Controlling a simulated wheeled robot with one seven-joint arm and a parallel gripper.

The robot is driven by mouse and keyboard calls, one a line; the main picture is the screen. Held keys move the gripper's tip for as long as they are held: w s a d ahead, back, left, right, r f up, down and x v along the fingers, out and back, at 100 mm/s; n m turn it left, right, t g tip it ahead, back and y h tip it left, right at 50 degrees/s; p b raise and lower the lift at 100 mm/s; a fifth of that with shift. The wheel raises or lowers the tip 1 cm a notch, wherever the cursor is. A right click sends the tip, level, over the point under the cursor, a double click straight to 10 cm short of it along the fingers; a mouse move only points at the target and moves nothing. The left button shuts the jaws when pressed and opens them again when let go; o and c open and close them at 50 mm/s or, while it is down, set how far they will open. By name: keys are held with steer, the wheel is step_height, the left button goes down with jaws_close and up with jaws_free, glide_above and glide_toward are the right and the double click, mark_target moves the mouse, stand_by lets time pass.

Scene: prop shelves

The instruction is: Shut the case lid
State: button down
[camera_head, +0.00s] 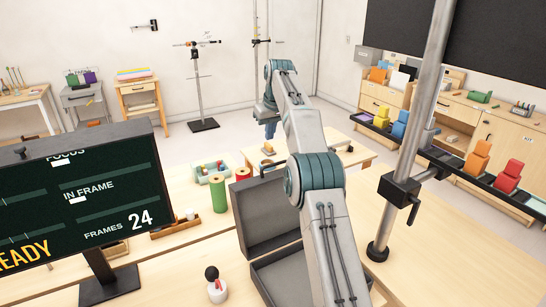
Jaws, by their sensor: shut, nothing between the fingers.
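The grey case stands open on the near wooden table. Its lid (262,215) is raised, with its inner face toward me. Its base (270,272) lies flat below the lid, and my arm hides the right part of both. My gripper (270,134) is small in the view, pointing down beyond the lid and above it in the picture. It looks shut and empty, and its fingertips are hard to make out. It appears apart from the case.
A monitor (80,195) stands at the left. A metal pole (412,120) with a clamp rises right of the case. The table's right side looks clear.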

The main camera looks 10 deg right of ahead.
glide_above(273, 172)
steer(key=w+a, duration=0.1)
steer(key=w, duration=0.3)
step_height(273, 172, down, 9)
steer(key=shift+s+d+r+b, duration=0.15)
steer(key=shift+s+b, duration=0.1)
steer(key=shift+s, duration=0.35)
steer(key=shift+s+d+r+b, duration=0.15)
steer(key=shift+s+b, duration=0.1)
steer(key=shift+s, duration=0.3)
steer(key=shift+s+d+r+b, duration=0.15)
steer(key=shift+s+b, duration=0.1)
steer(key=shift+s, duration=0.35)
steer(key=shift+f, duration=0.1)
steer(key=shift+s+d, duration=0.1)
